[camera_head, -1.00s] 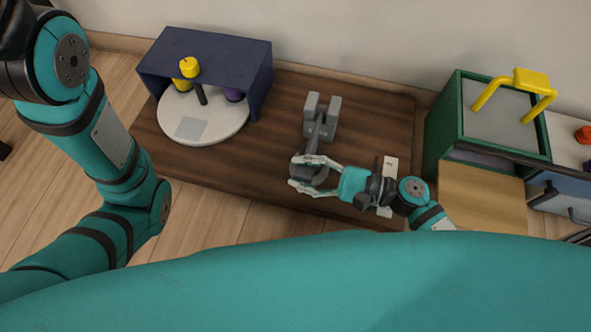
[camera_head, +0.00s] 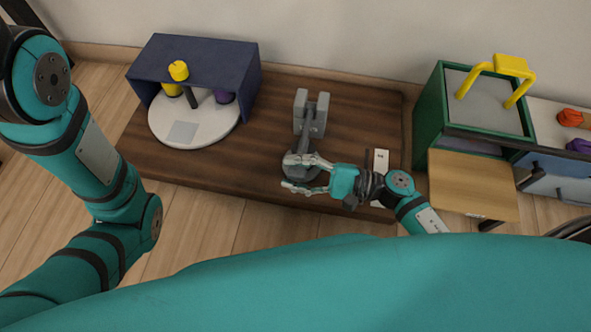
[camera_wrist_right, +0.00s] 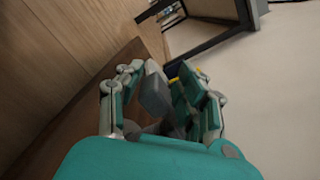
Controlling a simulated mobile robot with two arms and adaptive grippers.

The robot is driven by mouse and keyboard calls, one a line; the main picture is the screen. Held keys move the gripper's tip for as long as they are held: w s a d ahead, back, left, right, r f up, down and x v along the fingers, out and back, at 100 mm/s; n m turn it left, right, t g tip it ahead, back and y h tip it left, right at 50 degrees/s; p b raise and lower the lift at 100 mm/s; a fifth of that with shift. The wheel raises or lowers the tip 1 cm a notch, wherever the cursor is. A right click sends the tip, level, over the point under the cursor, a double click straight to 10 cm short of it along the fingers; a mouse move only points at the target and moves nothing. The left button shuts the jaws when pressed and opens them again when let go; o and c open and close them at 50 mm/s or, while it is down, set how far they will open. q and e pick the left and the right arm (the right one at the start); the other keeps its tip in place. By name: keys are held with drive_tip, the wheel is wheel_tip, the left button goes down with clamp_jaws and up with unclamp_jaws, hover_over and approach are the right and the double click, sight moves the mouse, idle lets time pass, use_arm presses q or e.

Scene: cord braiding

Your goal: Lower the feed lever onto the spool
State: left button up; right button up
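A dark grey device with a two-pronged bracket (camera_head: 311,112) stands on the brown board. A grey lever arm (camera_head: 304,143) runs from the bracket toward a round dark grey part (camera_head: 290,162) at my right gripper. I cannot tell whether this round part is the spool or belongs to the lever. My right gripper (camera_head: 293,172) has its fingers spread around the near side of the round part; contact is unclear. In the right wrist view, a grey block (camera_wrist_right: 155,93) shows between the parted fingers (camera_wrist_right: 158,105). My left gripper is out of view.
A white turntable (camera_head: 215,131) with yellow and purple items stands under a dark blue cover (camera_head: 208,62) at the left. A green box (camera_head: 431,100) with a yellow handle (camera_head: 510,66) stands right of the brown board (camera_head: 362,110). A white card (camera_head: 381,160) lies near my right wrist.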

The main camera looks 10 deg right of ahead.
drive_tip(key=shift+o, duration=0.8)
drive_tip(key=shift+w+d+f, duration=0.25)
drive_tip(key=shift+w+f, duration=0.15)
drive_tip(key=shift+f, duration=0.1)
wheel_tip(320, 180, up, 11)
drive_tip(key=shift+a+f, duration=0.15)
